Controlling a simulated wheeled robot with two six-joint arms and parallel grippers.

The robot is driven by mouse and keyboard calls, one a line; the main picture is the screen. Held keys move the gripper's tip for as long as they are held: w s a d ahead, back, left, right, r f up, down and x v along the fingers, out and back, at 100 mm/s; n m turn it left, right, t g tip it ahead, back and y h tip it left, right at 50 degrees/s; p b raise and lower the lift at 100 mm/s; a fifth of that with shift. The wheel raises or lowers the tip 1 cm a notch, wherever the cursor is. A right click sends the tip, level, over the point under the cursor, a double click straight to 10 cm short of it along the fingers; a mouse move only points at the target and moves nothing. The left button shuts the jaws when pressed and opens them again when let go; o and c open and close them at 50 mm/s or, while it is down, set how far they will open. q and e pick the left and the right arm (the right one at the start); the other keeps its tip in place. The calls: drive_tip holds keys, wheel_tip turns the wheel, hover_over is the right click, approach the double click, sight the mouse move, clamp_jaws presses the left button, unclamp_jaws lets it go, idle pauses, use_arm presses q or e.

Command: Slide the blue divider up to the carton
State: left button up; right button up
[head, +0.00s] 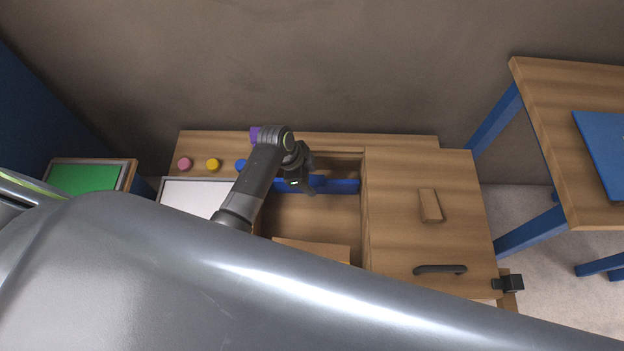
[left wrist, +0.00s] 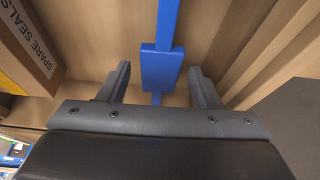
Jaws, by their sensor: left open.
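The blue divider (head: 335,186) stands across the open wooden compartment, near its back wall. In the left wrist view the divider shows as a blue bar with a wider blue block (left wrist: 161,68). My left gripper (head: 299,180) is over the divider. Its jaws (left wrist: 160,78) are open, one finger on each side of the block, with gaps visible on both sides. The carton (head: 312,249) lies at the front of the compartment, apart from the divider. Its side marked SPARE SEALS (left wrist: 38,45) shows at the left of the wrist view. My right gripper is not in view.
The compartment floor (head: 320,215) between divider and carton looks clear. A wooden lid with a black handle (head: 440,269) and a wooden block (head: 430,205) lies to the right. Pink (head: 184,164) and yellow (head: 213,165) buttons are at the left. My grey arm hides the front.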

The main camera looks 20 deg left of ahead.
use_arm(q)
drive_tip(key=shift+x, duration=0.8)
clamp_jaws()
drive_tip(key=shift+s, duration=0.15)
